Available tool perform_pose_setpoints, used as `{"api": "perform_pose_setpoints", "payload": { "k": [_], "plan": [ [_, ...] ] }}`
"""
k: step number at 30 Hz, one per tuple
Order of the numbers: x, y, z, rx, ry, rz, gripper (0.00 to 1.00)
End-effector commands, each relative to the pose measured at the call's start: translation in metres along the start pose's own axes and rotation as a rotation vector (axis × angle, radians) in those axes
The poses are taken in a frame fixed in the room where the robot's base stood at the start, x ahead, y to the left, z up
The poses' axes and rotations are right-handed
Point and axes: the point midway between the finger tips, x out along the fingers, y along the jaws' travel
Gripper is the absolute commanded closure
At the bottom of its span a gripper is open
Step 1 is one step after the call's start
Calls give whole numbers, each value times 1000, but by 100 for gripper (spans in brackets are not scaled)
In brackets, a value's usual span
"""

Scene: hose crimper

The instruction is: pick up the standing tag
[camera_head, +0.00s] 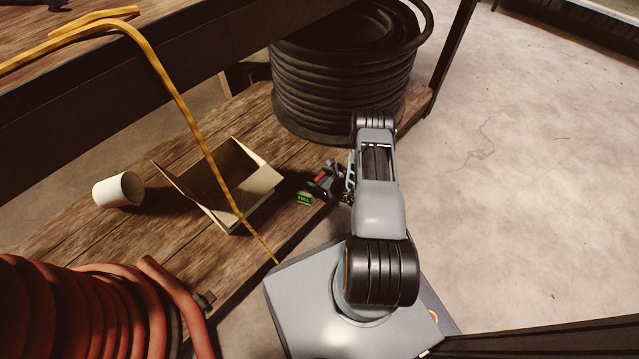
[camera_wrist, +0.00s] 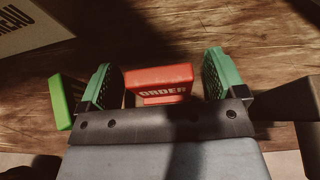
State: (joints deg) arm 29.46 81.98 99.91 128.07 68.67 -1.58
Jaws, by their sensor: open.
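A red tag (camera_wrist: 160,82) lettered "ORDER" stands upright on the wooden shelf in the wrist view. It is between the two green finger pads of my gripper (camera_wrist: 161,74), with a gap on each side. My gripper is open, and its front bar hides the tag's lower edge. In the head view a small part of the red tag (camera_head: 321,177) shows beside my gripper (camera_head: 327,182). A green tag (camera_head: 305,198) is just left of it, and also shows outside the left finger in the wrist view (camera_wrist: 64,101). I cannot tell whether the green tag stands or leans.
An open cardboard box (camera_head: 226,187) is left of my gripper, with a yellow strap (camera_head: 188,120) hanging across it. A white cup (camera_head: 119,190) lies farther left. A black hose coil (camera_head: 340,85) stands behind, and a red hose coil (camera_head: 75,310) is at front left.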

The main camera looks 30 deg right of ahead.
Motion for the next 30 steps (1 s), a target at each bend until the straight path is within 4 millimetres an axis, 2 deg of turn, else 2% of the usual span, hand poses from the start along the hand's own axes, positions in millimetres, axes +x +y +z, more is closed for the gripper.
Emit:
{"api": "perform_pose_setpoints", "payload": {
  "k": [1,5,14,30],
  "plan": [
    [8,0,-2,-2,-1,0,11],
    [17,0,-1,-2,0,0,11],
    [19,-1,0,0,0,-1,11],
    [19,0,0,0,0,-1,62]
  ]
}}
